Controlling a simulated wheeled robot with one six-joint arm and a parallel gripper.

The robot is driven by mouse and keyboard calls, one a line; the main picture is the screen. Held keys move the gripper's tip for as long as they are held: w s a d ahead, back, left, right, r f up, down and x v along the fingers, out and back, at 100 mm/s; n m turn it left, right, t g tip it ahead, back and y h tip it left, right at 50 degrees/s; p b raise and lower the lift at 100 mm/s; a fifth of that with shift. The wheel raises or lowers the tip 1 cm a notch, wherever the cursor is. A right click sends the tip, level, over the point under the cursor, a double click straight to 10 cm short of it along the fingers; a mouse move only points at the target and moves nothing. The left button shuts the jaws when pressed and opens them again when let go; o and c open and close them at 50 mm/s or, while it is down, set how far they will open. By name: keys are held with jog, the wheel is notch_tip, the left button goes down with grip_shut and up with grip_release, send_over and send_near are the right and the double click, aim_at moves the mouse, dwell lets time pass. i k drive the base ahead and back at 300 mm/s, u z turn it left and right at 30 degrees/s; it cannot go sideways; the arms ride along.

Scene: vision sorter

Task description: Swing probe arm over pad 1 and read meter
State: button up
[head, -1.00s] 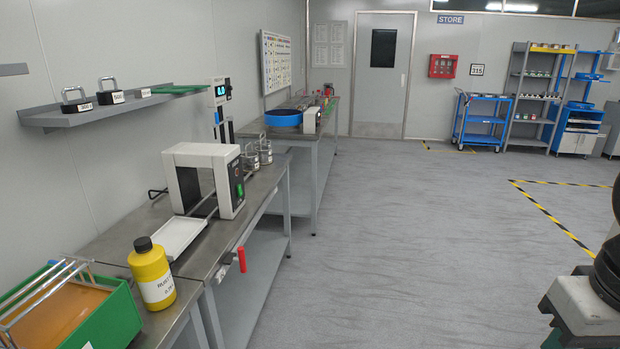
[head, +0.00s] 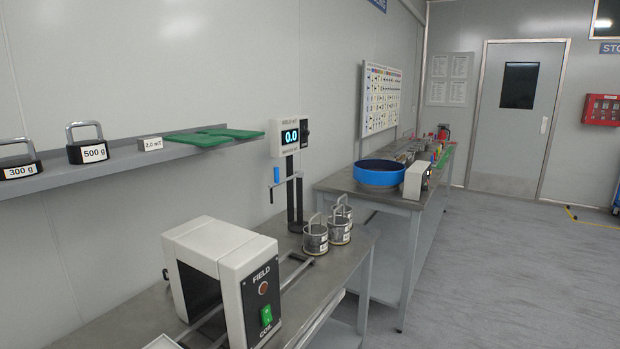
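The field meter (head: 289,135) is a white box with a lit display reading 0.0. It stands on a dark post at the back of the steel bench, near the wall. A small part with a blue grip (head: 276,175) sticks out at the left of the post; I cannot tell whether it is the probe arm. I cannot make out a pad marked 1. The white field coil (head: 222,270) stands in front, with a black panel and a green switch. My gripper is not in view.
Several metal pots with handles (head: 315,238) stand on the bench (head: 345,262) right of the post. A wall shelf (head: 115,165) holds weights, a 2.0 mT block (head: 150,145) and a green cloth (head: 210,138). A blue bowl (head: 379,174) sits on the farther bench.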

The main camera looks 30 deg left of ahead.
aim_at(285, 180)
jog(key=i, duration=0.4)
jog(key=u, duration=1.3)
jog(key=k, duration=0.5)
jog(key=z, duration=0.8)
jog(key=i, duration=0.85)
jog(key=u, duration=0.55)
jog(key=i, duration=0.55)
jog(key=u, duration=0.6)
